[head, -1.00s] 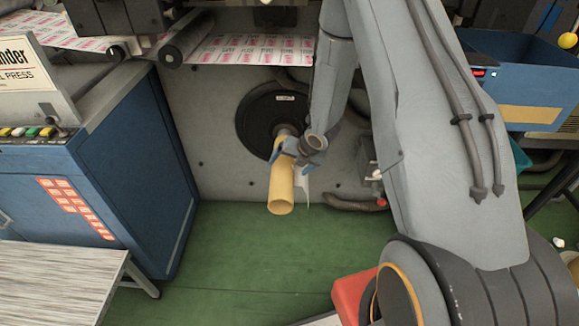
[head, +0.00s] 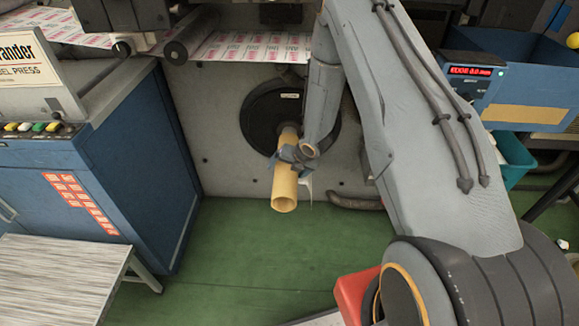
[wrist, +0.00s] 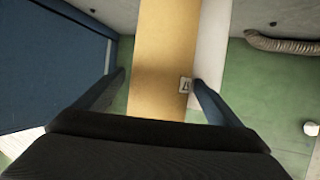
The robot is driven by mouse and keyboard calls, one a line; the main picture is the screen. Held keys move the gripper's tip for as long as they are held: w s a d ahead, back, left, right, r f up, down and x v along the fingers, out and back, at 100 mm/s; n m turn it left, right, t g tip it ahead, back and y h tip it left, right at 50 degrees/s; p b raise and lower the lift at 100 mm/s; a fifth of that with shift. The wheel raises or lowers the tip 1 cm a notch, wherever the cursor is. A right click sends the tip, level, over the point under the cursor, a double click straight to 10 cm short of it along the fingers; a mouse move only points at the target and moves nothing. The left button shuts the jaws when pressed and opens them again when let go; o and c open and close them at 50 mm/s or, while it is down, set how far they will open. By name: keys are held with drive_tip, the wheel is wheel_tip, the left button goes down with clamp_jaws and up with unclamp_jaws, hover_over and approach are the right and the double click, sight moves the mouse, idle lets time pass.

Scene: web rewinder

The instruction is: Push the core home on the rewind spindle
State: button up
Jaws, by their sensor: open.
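The core is a tan tube (head: 285,187) that sticks out toward me from the black round disc (head: 262,115) on the grey machine face. Its far end meets the front of the disc; the spindle inside is hidden. The near end is open and tilts downward in the head view. My gripper (head: 293,155) is around the middle of the core, with its jaws open. In the wrist view the core (wrist: 160,50) runs between the two fingers (wrist: 160,88), with a gap at the left finger. The right finger is close to the core's edge, and I cannot tell whether they touch.
A blue cabinet (head: 110,165) stands to the left, with a striped bench top (head: 60,275) in front. A dark hose (head: 355,202) lies low on the right. A pale strip (wrist: 210,55) shows beside the core.

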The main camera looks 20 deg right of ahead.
drive_tip(key=shift+w+a+f, duration=0.1)
drive_tip(key=shift+w+f, duration=0.1)
drive_tip(key=shift+f, duration=0.05)
drive_tip(key=shift+c, duration=0.4)
